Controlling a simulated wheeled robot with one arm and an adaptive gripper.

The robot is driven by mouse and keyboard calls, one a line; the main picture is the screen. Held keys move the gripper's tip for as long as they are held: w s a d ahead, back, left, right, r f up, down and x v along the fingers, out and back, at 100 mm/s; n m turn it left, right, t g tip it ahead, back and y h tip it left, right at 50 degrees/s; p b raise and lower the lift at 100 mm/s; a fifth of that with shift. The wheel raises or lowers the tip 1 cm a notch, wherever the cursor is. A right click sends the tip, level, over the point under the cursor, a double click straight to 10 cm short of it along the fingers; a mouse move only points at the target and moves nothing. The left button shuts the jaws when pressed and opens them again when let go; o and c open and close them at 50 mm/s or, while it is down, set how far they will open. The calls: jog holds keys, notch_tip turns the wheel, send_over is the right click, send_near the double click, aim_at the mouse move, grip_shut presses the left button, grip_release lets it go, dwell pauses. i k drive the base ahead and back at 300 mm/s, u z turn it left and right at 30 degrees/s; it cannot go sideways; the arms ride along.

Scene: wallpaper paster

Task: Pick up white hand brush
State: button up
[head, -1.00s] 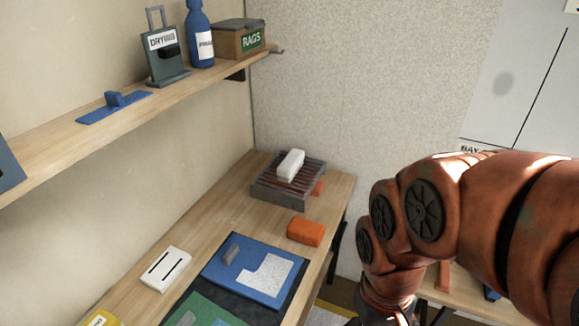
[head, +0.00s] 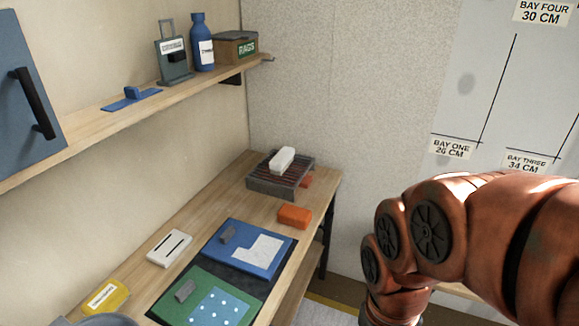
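A white block-shaped object (head: 282,160), which looks like the white hand brush, lies on top of a dark slatted rack (head: 262,186) at the far end of the wooden bench (head: 185,228). Its bristles cannot be made out. My orange-brown arm fills the lower right, well to the right of the rack and apart from it. My gripper is out of the picture below the bottom edge.
An orange block (head: 294,216) sits in front of the rack. Nearer are blue (head: 222,255) and green (head: 180,302) boards, a white slotted block (head: 169,248) and a yellow item (head: 106,296). A shelf (head: 190,90) with a bottle (head: 201,45) overhangs the bench's left side.

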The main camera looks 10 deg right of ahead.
aim_at(281, 160)
jog(key=z, duration=0.2)
jog(key=i, duration=0.5)
jog(key=u, duration=1.55)
